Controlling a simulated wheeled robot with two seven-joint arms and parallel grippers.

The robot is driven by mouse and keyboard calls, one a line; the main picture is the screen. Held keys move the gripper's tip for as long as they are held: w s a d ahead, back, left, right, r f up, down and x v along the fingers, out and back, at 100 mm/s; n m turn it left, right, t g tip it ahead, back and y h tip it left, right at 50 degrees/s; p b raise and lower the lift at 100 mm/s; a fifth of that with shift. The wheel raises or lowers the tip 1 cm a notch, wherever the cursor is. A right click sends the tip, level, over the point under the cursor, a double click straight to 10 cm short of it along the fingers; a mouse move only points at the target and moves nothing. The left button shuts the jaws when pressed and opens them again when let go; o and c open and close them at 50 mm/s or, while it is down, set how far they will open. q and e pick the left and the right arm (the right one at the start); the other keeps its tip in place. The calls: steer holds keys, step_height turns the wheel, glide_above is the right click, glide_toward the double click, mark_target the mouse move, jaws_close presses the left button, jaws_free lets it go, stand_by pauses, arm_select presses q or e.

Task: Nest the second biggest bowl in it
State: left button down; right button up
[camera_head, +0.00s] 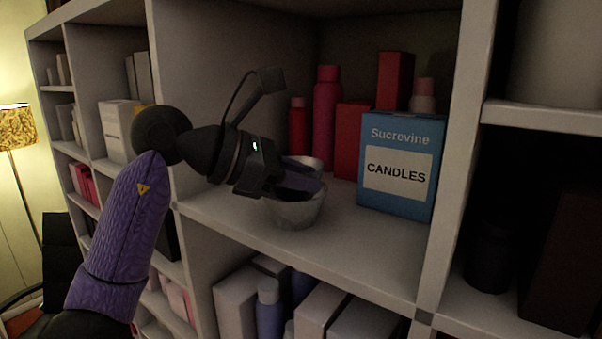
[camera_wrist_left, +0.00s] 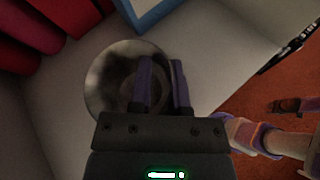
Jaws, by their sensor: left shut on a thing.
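A grey metallic bowl (camera_head: 297,212) stands on the middle shelf, partly hidden behind and below my left gripper (camera_head: 308,181). A pale curved rim (camera_head: 306,162) shows just above the fingers; I take it as part of a second bowl held at or inside the lower one, but the overlap hides where one ends. In the left wrist view my left gripper (camera_wrist_left: 162,70) has its fingers on either side of a bowl wall at the right of a round metallic bowl (camera_wrist_left: 105,75). It is shut on that wall.
A blue candles box (camera_head: 402,165) stands right of the bowl. Red bottles (camera_head: 326,110) and red boxes (camera_head: 353,135) stand behind. The shelf's front strip (camera_head: 365,245) is clear. An upright divider (camera_head: 455,130) bounds the right side.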

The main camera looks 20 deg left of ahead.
arm_select(q)
steer(key=c, duration=0.5)
jaws_free()
steer(key=shift+r, duration=0.1)
